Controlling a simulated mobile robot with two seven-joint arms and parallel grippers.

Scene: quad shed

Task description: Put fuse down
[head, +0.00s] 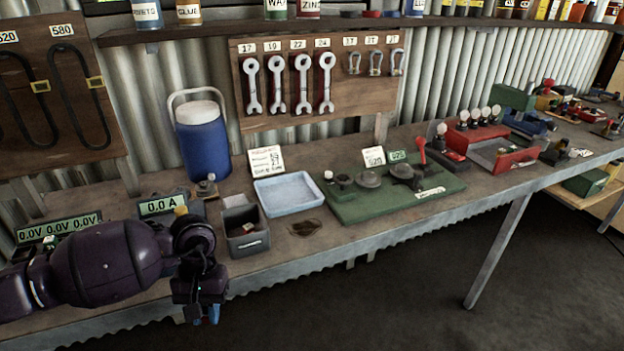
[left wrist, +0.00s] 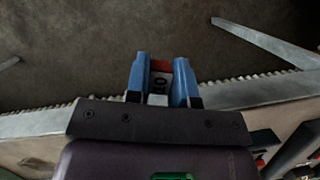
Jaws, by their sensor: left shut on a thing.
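My left gripper (head: 206,314) hangs at the front edge of the workbench (head: 330,230), pointing down. In the left wrist view its two blue fingers (left wrist: 159,84) are shut on the fuse (left wrist: 158,82), a small piece with a red end and a white face with dark print. Behind the fuse the wrist view shows brown floor, with the bench edge near the finger bases, so the fuse appears to be out past the edge. In the head view the fuse is mostly hidden by the gripper. My right gripper is not in view.
A small grey bin (head: 247,240) with something light inside stands just right of my gripper. Beyond it are a pale blue tray (head: 287,197) and a green board (head: 400,195) with parts. Meters with green displays (head: 163,205) stand behind my arm. A blue jug (head: 203,145) stands at the back.

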